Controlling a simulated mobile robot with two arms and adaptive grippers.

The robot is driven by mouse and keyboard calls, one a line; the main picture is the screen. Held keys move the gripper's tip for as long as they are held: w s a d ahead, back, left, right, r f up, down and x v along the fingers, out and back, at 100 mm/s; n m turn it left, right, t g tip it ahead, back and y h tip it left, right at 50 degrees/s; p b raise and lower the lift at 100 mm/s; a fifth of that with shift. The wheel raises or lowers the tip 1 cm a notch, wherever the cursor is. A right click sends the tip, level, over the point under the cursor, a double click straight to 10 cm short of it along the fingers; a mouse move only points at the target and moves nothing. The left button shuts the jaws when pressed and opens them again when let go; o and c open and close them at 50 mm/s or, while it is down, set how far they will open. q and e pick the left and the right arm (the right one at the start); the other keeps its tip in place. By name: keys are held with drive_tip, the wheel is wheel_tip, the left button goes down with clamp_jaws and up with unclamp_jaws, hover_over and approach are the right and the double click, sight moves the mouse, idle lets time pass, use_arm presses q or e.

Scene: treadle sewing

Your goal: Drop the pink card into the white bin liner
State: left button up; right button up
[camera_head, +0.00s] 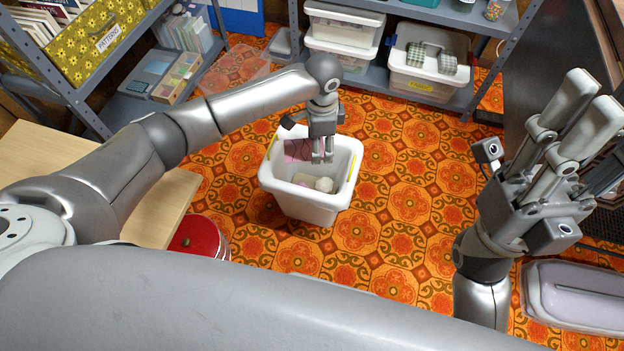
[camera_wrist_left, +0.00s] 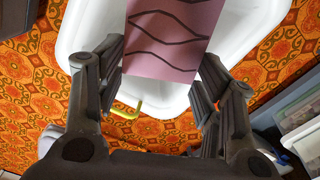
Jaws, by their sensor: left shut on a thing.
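The white bin liner (camera_head: 308,207) is an open tub with yellow handles, standing on the patterned floor; it also shows in the left wrist view (camera_wrist_left: 85,22). My left gripper (camera_head: 322,158) points down over its opening. It is shut on the pink card (camera_head: 297,150), which has dark wavy lines and hangs above the tub's inside. In the left wrist view the card (camera_wrist_left: 172,42) shows between my left fingers (camera_wrist_left: 160,85); the grip contact is not clear. My right gripper (camera_head: 592,95) is raised at the right, open and empty, away from the tub.
Pale crumpled scraps (camera_head: 324,184) lie inside the tub. A red round tin (camera_head: 200,238) stands at its lower left, beside a wooden table (camera_head: 155,215). Shelves with bins (camera_head: 430,70) stand behind. A pale lidded box (camera_head: 575,296) is at the lower right. Floor right of the tub is clear.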

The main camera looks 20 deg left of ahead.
use_arm(q)
drive_tip(key=o, duration=0.7)
drive_tip(key=shift+o, duration=0.2)
drive_tip(key=shift+r, duration=0.15)
wheel_tip(320, 180, up, 12)
idle(0.4)
